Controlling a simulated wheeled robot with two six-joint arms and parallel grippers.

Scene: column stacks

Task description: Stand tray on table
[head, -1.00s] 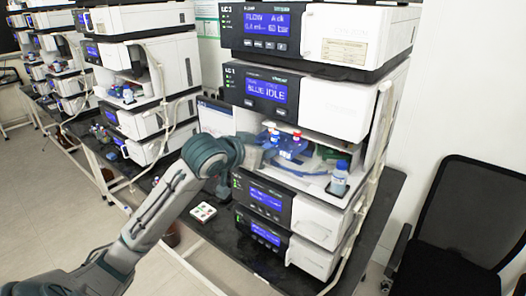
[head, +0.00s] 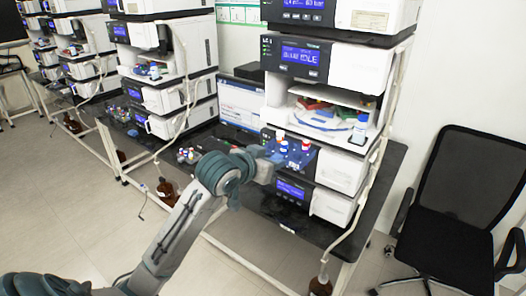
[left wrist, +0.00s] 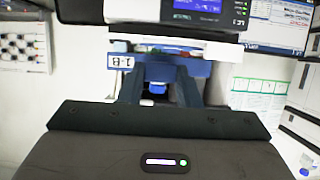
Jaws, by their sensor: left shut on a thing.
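The blue tray (head: 294,158) holds small bottles, with red and white caps showing. My left gripper (head: 272,162) is shut on its near left side and holds it in the air, in front of the stack's lower modules. In the left wrist view the tray's blue edge (left wrist: 185,68) with a white label lies across the two fingers of my left gripper (left wrist: 158,90). The black table (head: 345,212) carries the stack; the tray looks apart from its top. My right gripper is not in view.
An open bay (head: 300,121) above the tray holds red and green items and a blue-capped bottle (head: 360,130). Small items (head: 188,155) stand on the table left of my gripper. A black chair (head: 465,190) is at right. A brown bottle (head: 320,284) is below the table.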

